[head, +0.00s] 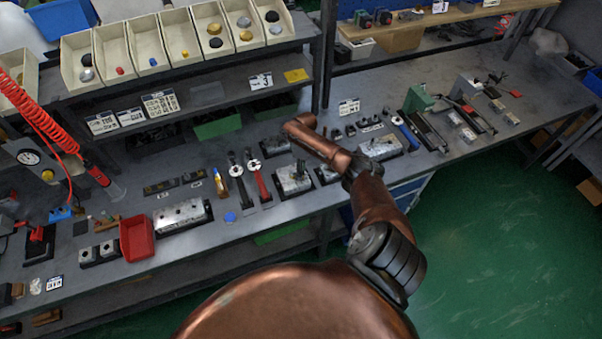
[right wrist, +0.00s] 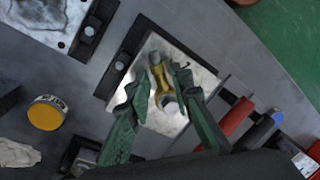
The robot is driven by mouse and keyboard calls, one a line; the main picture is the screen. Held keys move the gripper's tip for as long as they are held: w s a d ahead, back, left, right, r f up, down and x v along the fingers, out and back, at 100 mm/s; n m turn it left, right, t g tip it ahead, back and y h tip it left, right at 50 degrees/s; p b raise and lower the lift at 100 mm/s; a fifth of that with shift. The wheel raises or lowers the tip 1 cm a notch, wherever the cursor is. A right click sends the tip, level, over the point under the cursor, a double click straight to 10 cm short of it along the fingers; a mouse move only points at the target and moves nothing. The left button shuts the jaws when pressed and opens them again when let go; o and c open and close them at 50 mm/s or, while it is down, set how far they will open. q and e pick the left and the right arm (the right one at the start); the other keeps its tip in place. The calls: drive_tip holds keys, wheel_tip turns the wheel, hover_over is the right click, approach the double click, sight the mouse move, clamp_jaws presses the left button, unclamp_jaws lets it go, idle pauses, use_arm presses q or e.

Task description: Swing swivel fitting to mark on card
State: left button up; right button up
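In the right wrist view a brass-yellow swivel fitting (right wrist: 161,78) with a round silvery end sits on a pale metal valve block (right wrist: 142,64). My right gripper (right wrist: 167,68) has its two green fingers on either side of the fitting, with a gap showing by the right finger. Whether the left finger touches it I cannot tell. In the head view my right arm reaches over the bench to the block (head: 293,184); the fitting is too small and covered to make out there. No card with a mark can be clearly picked out by the fitting. My left gripper is not in view.
Another metal block (right wrist: 45,18) is near the upper left. A red tray (head: 137,238) stands on the bench at left. Bins (head: 148,46) line the shelf above.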

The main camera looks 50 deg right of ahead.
wheel_tip(320, 180, up, 12)
drive_tip(key=w+d, duration=0.1)
drive_tip(key=d, duration=0.1)
drive_tip(key=shift+f, duration=0.2)
drive_tip(key=shift+f, duration=0.1)
idle(0.4)
